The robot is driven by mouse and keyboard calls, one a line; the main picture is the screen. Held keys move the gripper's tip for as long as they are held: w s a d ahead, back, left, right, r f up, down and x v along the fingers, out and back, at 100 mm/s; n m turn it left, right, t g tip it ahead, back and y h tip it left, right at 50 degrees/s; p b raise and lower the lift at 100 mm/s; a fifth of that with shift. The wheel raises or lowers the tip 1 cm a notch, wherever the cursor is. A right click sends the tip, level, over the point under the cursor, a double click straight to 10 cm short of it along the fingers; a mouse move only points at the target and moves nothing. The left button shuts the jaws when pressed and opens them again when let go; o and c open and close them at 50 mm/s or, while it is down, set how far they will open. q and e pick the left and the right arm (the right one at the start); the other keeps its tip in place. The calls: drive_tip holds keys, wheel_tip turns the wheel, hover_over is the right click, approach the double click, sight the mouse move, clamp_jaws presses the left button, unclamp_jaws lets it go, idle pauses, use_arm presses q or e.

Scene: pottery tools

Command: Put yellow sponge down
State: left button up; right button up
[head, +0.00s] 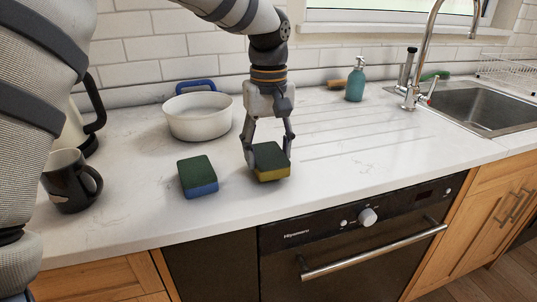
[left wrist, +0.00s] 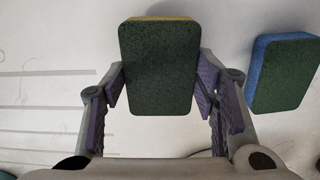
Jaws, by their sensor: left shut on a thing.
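The yellow sponge (head: 270,161), with a dark green top, is at the middle of the white counter near its front. My left gripper (head: 268,157) comes down over it from above and is shut on it, one finger at each side. In the left wrist view the yellow sponge (left wrist: 158,68) fills the space between the fingers, green face toward the camera, with a thin yellow edge showing. Whether its underside touches the counter I cannot tell. My right gripper is not in view.
A blue sponge (head: 198,177) with a green top lies just left of the yellow one. A white bowl (head: 198,116) stands behind, and a black mug (head: 69,181) and kettle (head: 84,118) stand at left. A teal bottle (head: 355,80) and sink (head: 487,105) are at right. The counter (head: 380,150) right of the gripper is clear.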

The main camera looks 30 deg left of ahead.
sight(269, 154)
use_arm(q)
drive_tip(key=shift+f, duration=0.65)
drive_tip(key=shift+f, duration=0.1)
drive_tip(key=shift+f, duration=0.1)
drive_tip(key=o, duration=0.7)
wheel_tip(269, 154, up, 12)
drive_tip(key=shift+r+b, duration=0.2)
drive_tip(key=shift+b, duration=0.1)
